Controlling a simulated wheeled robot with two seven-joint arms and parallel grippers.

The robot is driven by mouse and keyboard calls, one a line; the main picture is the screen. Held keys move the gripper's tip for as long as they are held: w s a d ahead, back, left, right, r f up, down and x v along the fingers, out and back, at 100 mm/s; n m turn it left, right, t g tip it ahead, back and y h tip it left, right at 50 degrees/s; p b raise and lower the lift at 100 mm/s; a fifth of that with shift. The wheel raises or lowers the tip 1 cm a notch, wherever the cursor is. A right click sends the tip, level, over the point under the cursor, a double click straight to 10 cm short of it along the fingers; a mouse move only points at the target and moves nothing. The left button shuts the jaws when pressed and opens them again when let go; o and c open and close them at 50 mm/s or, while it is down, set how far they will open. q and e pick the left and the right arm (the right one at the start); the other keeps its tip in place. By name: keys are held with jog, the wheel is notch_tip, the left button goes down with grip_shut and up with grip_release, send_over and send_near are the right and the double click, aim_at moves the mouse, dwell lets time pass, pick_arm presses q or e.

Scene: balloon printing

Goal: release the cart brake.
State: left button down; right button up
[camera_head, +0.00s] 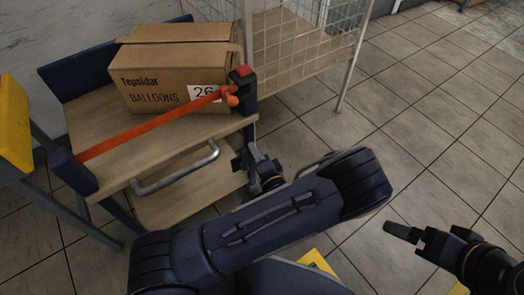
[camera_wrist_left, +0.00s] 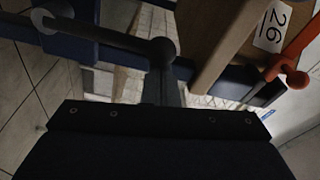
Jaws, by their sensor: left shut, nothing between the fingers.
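The cart (camera_head: 105,108) has wooden decks and dark blue posts. An orange bar or strap (camera_head: 150,135) runs across its front to a red-and-black fitting (camera_head: 241,76) on the right post. An orange knob (camera_head: 232,99) sits just below that fitting; it also shows in the wrist view (camera_wrist_left: 297,80). I cannot tell which part is the brake. My left gripper (camera_head: 247,163) is shut and empty at the cart's right front, below the knob and right of the grey handle (camera_head: 178,170). My right gripper (camera_head: 401,232) is over the floor, away from the cart; its jaw state is unclear.
A cardboard balloon box (camera_head: 165,70) stands on the upper deck behind the orange bar. A wire-mesh cage cart (camera_head: 305,35) stands behind on the right. A yellow-topped frame (camera_head: 14,110) is at the left edge. The tiled floor at the right is clear.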

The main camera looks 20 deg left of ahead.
pick_arm(q)
jog(key=shift+s+a+n+b, duration=0.6)
jog(key=shift+s+a+n, duration=0.3)
jog(key=shift+s, duration=0.2)
jog(key=shift+s+a+f+b, duration=0.15)
jog(key=shift+s+a+b, duration=0.2)
jog(key=shift+s+a, duration=0.25)
jog(key=shift+s+a+f+b, duration=0.1)
jog(key=shift+s+a+b, duration=0.25)
jog(key=shift+s, duration=0.35)
pick_arm(e)
jog(key=shift+s+a+f, duration=0.1)
jog(key=shift+s+f, duration=0.05)
jog(key=shift+f, duration=0.6)
jog(key=shift+s+a+f, duration=0.1)
jog(key=shift+f, duration=0.65)
pick_arm(q)
jog(key=shift+s+a, duration=0.1)
